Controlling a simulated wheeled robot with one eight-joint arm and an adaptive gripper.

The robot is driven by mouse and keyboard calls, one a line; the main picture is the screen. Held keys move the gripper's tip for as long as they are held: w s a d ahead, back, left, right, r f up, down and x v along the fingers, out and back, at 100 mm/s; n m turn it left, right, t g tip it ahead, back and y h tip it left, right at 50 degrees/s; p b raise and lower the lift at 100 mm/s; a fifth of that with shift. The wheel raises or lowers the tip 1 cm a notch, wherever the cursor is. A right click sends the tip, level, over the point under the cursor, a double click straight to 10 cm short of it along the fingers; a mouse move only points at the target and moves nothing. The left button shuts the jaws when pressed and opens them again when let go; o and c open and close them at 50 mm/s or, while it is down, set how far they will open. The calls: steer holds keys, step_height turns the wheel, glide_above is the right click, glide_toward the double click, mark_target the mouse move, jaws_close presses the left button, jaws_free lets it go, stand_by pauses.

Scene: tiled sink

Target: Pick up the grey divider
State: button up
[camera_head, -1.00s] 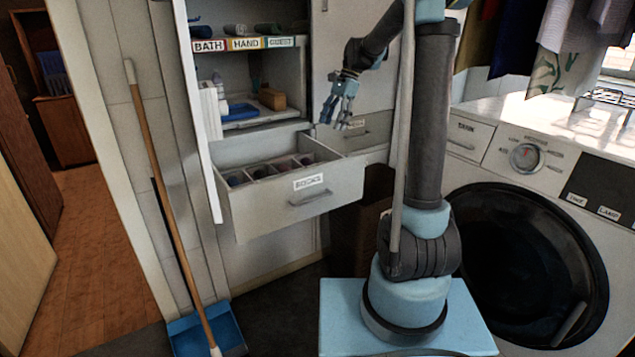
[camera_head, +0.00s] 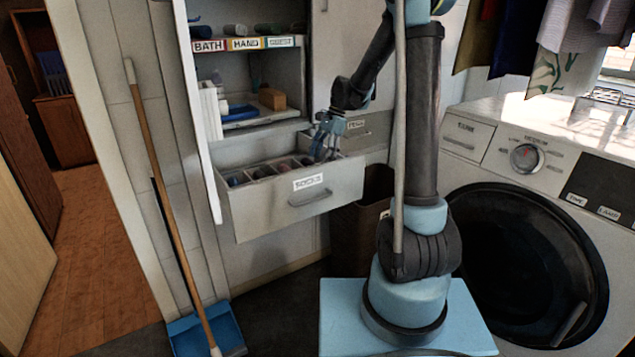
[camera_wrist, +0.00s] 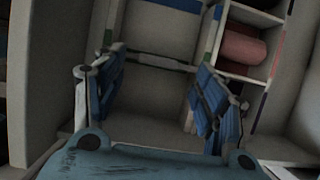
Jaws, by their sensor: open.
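The grey divider (camera_head: 271,167) stands in the open drawer (camera_head: 340,183) labelled SOCKS, its thin walls making a row of compartments with rolled socks in them. In the wrist view its pale walls (camera_wrist: 247,74) show at the upper right, beside a red rolled sock (camera_wrist: 243,48). My gripper (camera_head: 323,149) is over the right end of the drawer, pointing down. In the wrist view the two blue fingers of my gripper (camera_wrist: 160,72) are apart, with nothing held between them. My gripper hides part of the drawer's right end in the head view.
Open shelves (camera_head: 270,117) with a wooden block (camera_head: 272,99) stand above the drawer. A tall white door edge (camera_head: 199,130) is at its left. A brown bin (camera_head: 366,220) stands below right, and a washing machine (camera_head: 530,260) is at the right.

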steer(key=shift+x, duration=1.85)
steer(key=shift+s, duration=0.1)
steer(key=shift+c, duration=0.2)
steer(key=c, duration=1.3)
steer(key=shift+r, duration=0.1)
